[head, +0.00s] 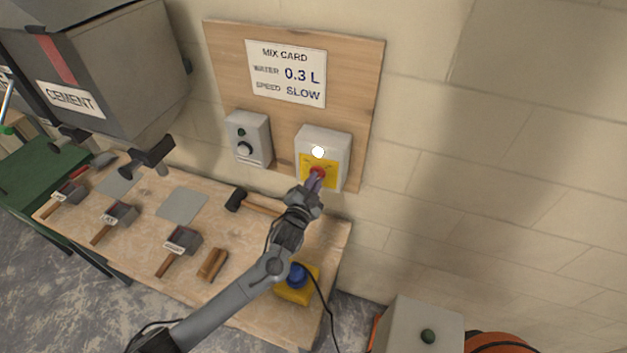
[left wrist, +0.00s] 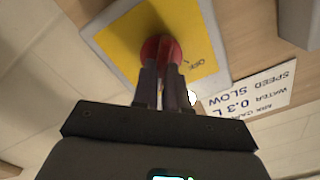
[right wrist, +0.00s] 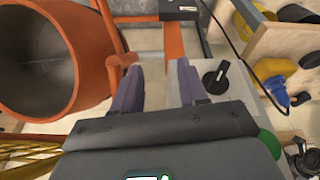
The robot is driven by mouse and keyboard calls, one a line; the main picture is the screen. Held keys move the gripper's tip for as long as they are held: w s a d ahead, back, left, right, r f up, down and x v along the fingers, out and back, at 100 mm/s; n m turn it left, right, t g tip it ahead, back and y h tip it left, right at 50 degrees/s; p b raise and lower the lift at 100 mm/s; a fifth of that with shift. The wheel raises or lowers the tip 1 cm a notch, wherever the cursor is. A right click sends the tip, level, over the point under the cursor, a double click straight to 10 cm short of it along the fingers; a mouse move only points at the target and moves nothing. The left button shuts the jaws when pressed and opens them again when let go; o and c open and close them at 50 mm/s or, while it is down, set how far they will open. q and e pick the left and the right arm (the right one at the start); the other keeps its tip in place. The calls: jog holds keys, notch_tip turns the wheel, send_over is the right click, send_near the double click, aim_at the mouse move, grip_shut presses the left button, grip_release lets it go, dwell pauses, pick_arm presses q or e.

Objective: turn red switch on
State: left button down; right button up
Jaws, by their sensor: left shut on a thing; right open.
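The red switch (head: 317,172) sits on a yellow plate on a grey wall box (head: 338,150). A round white light (head: 318,152) glows above it. In the left wrist view the red switch (left wrist: 160,48) is a round red knob, with "OFF" printed beside it. My left gripper (head: 314,184) is shut on the red switch; its fingers (left wrist: 163,85) partly cover it. The switch's exact angle is hard to read. My right gripper (right wrist: 157,85) shows only in the right wrist view, open and empty, above a grey box with a black knob (right wrist: 216,77).
A smaller grey dial box (head: 249,139) is left of the switch, under the mix card (head: 286,73). The bench (head: 225,288) below holds trowels, a hammer and a blue button on a yellow base (head: 297,283). An orange mixer drum (right wrist: 85,50) is near my right gripper.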

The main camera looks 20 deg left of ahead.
pick_arm(q)
jog(key=shift+m, duration=0.6)
jog(key=c, duration=1.2)
grip_release()
jog(key=shift+o, duration=0.2)
jog(key=s, duration=1)
jog(key=shift+s, duration=0.4)
